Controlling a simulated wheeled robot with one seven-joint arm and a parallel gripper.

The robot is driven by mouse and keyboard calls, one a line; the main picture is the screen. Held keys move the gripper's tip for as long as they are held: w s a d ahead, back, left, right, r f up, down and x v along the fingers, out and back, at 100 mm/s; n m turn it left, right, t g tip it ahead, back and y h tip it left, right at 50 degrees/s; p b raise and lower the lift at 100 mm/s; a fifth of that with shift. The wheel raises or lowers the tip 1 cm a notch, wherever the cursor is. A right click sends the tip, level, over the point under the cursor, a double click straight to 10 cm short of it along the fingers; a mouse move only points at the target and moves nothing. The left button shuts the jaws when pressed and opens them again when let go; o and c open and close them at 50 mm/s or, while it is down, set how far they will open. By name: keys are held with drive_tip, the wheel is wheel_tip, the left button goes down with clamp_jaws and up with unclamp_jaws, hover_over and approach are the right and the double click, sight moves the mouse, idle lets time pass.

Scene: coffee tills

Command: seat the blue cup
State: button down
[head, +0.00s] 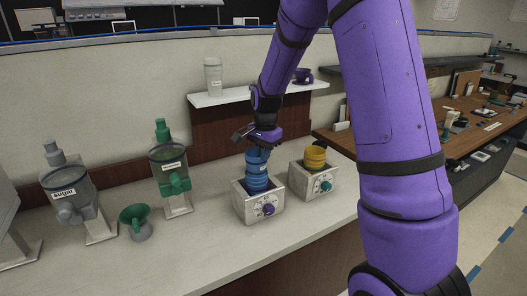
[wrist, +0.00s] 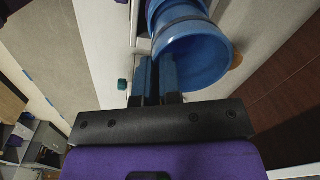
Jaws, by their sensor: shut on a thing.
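The blue cup (head: 257,156) is under my gripper (head: 260,141) in the head view, above a ribbed blue stack (head: 258,184) that stands in a grey metal box with a purple knob (head: 242,207). The cup looks roughly upright and in line with the stack. I cannot tell whether it touches or rests in the stack. In the wrist view, the cup's open blue mouth (wrist: 195,55) is close to my gripper (wrist: 155,75), whose fingers are shut on its side. The fingertips are partly hidden by the cup.
A second metal box with a teal knob (head: 309,187) holds yellow cups (head: 315,157) to the right. A green-topped dispenser (head: 169,165), a sugar dispenser (head: 66,191) and a green funnel (head: 135,218) stand left. A shelf (head: 235,98) is behind. The front counter is clear.

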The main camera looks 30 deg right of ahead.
sight(263, 167)
drive_tip(key=shift+f, duration=2.9)
drive_tip(key=c, duration=0.9)
unclamp_jaws()
drive_tip(key=shift+r, duration=4)
